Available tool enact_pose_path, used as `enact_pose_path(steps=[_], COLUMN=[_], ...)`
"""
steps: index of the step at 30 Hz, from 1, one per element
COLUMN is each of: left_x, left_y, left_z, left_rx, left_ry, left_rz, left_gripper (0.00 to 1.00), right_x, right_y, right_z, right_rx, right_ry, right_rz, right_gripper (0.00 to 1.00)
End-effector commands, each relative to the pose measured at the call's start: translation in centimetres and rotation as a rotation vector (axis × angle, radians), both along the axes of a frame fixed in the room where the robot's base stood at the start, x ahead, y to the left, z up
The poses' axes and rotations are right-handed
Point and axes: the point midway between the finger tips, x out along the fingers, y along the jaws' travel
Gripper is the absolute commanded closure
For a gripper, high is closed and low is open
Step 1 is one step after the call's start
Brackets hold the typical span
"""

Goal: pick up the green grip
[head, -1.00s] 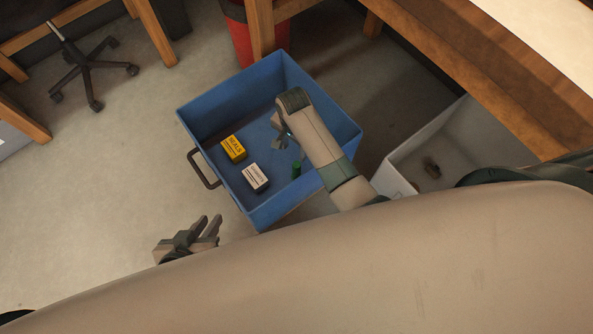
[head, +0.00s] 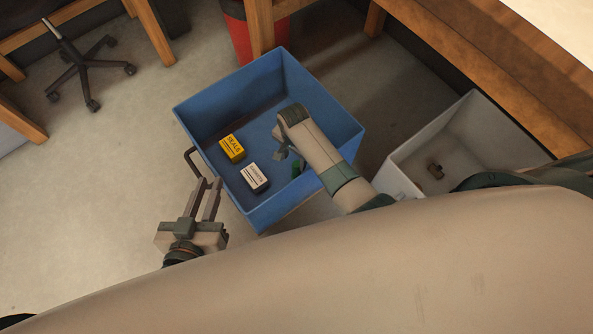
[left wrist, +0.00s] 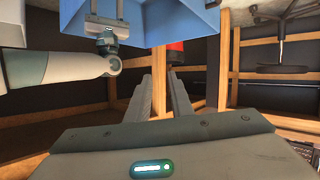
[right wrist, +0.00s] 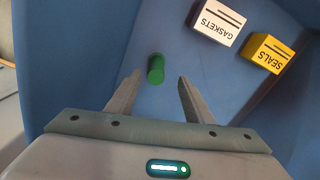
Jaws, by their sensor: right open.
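The green grip (right wrist: 156,69) is a small green cylinder on the floor of the blue bin (head: 225,95). In the head view the green grip (head: 297,170) is partly hidden beside my right arm. My right gripper (right wrist: 160,76) is open and empty inside the bin. In the right wrist view the grip appears between and just beyond its fingertips, not held. In the head view my right gripper (head: 282,152) is partly covered by its own wrist.
A yellow SEALS box (head: 232,148) and a white GASKETS box (head: 255,177) lie in the bin left of the grip. A grey-white bin (head: 410,160) with a small dark part (head: 435,171) stands to the right. A wooden bench (head: 470,60) runs behind.

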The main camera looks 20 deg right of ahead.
Motion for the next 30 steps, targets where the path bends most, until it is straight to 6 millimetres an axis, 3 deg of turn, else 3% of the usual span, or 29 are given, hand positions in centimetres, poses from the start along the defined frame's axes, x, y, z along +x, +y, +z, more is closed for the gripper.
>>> enact_pose_path(steps=[6,15,30], left_x=[0.8,1.0,1.0], left_y=[-0.8,-1.5,-1.5], left_z=[2.4,5.4,5.9], left_rx=[-0.043,-0.089,-0.097], left_ry=[-0.147,-0.304,-0.328], left_rz=[0.001,0.004,0.006], left_gripper=[0.8,0.8,0.8], right_x=[-0.1,-0.1,-0.1], right_y=[0.0,0.0,0.0], right_z=[-2.3,-4.1,-4.3], right_rx=[-0.001,-0.001,-0.001], right_ry=[0.002,0.001,0.001], right_rz=[0.0,0.0,0.0], right_gripper=[0.53,0.53,0.53])
